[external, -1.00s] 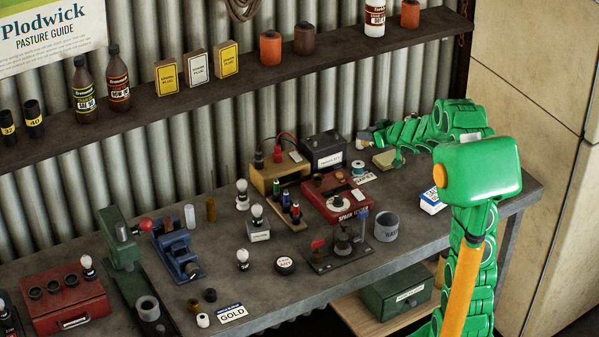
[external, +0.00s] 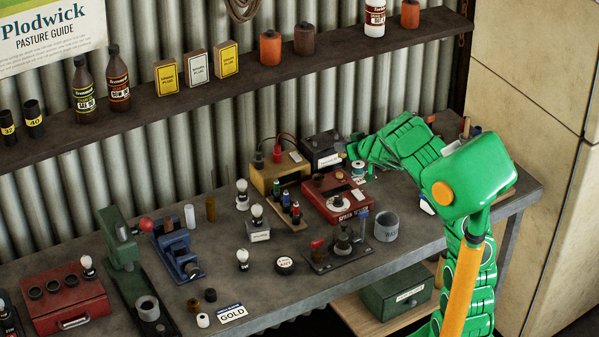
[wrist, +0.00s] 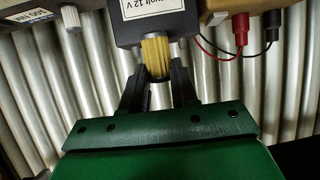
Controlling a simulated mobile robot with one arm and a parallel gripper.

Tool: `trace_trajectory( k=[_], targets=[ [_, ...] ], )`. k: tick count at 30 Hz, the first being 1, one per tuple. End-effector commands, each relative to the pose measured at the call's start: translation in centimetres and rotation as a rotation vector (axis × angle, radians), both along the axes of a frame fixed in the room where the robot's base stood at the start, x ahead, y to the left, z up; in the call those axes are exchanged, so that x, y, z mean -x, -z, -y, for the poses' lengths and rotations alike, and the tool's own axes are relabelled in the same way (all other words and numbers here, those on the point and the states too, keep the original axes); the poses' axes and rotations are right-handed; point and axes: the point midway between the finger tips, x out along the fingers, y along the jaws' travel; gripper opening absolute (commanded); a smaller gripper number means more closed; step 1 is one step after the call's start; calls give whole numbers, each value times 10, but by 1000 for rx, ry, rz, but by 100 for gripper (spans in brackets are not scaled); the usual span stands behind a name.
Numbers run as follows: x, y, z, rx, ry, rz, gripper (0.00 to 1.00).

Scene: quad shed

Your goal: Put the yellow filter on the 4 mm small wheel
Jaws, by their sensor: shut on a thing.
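In the wrist view my gripper (wrist: 158,78) is shut on a ribbed yellow cylinder, which looks like the yellow filter (wrist: 156,52). In the external view my arm reaches over the back right of the bench, and the fingertips and filter are not clear there. I cannot pick out the 4 mm small wheel in either view.
The battery box (external: 324,150) and yellow tester (external: 279,174) with red and black leads stand near the corrugated wall. The red spark tester (external: 337,198) and grey cup (external: 387,227) are in front. Bare bench (external: 300,290) runs along the front edge.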

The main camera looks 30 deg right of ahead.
Motion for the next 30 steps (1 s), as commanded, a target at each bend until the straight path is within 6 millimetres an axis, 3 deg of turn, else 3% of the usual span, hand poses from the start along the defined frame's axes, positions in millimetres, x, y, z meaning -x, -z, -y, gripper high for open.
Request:
trace_trajectory(
  k=[14,30],
  targets=[
    [4,12,-57,6,94,-2,0],
    [29,16,-148,0,266,0,0]
  ],
)
